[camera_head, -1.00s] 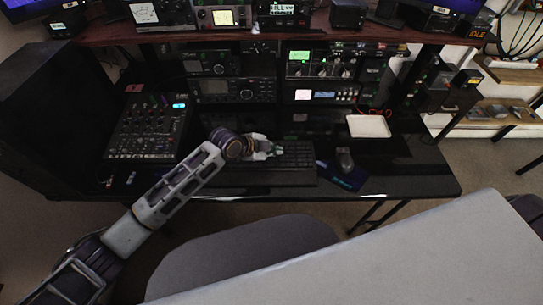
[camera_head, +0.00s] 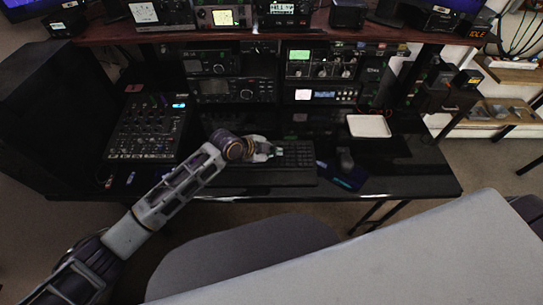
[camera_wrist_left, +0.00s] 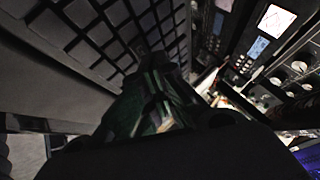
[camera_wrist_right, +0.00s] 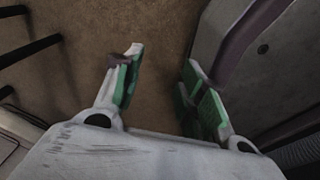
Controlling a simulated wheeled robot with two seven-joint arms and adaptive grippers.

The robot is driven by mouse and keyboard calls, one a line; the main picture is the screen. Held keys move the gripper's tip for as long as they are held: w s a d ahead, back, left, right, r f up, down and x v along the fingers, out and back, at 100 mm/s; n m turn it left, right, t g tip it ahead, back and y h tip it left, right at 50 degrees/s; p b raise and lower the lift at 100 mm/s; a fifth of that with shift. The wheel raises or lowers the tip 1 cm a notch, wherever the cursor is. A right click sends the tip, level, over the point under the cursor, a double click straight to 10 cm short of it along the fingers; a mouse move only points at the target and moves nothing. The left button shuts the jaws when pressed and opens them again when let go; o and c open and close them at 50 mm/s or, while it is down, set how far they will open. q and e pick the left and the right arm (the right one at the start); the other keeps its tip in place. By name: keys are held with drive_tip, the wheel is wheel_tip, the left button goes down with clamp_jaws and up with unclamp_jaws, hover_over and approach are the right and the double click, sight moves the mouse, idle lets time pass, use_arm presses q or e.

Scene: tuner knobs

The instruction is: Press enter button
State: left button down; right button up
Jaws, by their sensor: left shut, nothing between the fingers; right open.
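A black keyboard (camera_head: 297,156) lies on the glossy black desk in the head view. The enter button cannot be made out. My right gripper (camera_wrist_right: 160,75) is open and empty in the right wrist view, above brown floor; it is not in the head view.
A mouse (camera_head: 346,159) stands right of the keyboard on a dark blue-edged pad (camera_head: 342,178). A mixer (camera_head: 146,127) stands at the left. Radio units (camera_head: 325,63) line the back below a wooden shelf (camera_head: 250,35). A white tray (camera_head: 368,126) lies at the right.

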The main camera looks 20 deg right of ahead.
use_arm(q)
drive_tip(key=shift+f, duration=0.15)
use_arm(e)
drive_tip(key=shift+d, duration=0.75)
drive_tip(key=shift+a, duration=0.1)
use_arm(q)
drive_tip(key=shift+f, duration=0.1)
use_arm(e)
drive_tip(key=shift+a+f, duration=0.1)
drive_tip(key=shift+a, duration=0.75)
use_arm(q)
drive_tip(key=shift+r+p, duration=0.3)
drive_tip(key=shift+r, duration=0.15)
drive_tip(key=shift+r+p, duration=0.35)
use_arm(e)
drive_tip(key=shift+d+r, duration=0.75)
drive_tip(key=shift+d, duration=0.2)
